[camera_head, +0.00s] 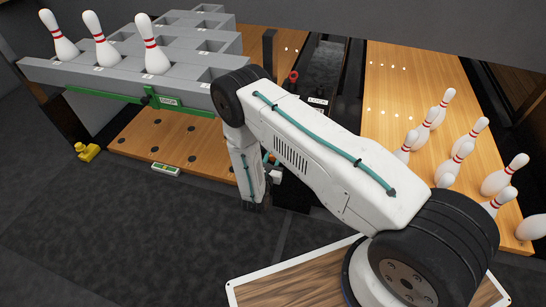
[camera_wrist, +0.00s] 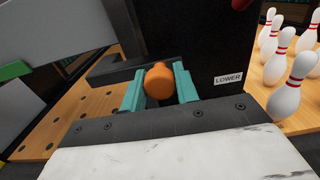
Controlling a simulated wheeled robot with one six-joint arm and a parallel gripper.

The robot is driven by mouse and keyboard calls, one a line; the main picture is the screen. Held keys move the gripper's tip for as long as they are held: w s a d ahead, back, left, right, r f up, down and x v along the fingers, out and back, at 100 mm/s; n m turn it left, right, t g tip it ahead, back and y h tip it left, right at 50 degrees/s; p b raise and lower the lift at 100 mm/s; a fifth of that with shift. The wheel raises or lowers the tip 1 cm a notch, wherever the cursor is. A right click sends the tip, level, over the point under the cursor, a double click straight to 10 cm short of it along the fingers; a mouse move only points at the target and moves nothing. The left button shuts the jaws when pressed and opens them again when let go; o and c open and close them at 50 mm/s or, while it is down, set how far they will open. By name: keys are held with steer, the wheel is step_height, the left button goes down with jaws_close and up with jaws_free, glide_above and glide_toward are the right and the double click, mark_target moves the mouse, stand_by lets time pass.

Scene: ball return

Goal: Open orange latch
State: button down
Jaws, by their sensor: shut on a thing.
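The orange latch (camera_wrist: 158,82) shows in the wrist view as a rounded orange knob. It sits between the two teal fingers of my gripper (camera_wrist: 160,88), which are closed around it. The knob is in front of a dark box face with a white label reading LOWER (camera_wrist: 228,78). A dark bar (camera_wrist: 112,68) reaches left from behind the fingers.
A grey stepped rack (camera_head: 130,75) with several pins stands at left behind a green bar (camera_head: 110,98). Several white pins (camera_head: 455,160) stand on the right wooden lane (camera_head: 385,105). A red knob (camera_head: 293,76) tops the dark ball return (camera_head: 322,70).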

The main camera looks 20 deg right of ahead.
steer(key=c, duration=1.1)
jaws_free()
steer(key=shift+o, duration=0.2)
steer(key=v, duration=0.7)
steer(key=shift+s+a, duration=0.25)
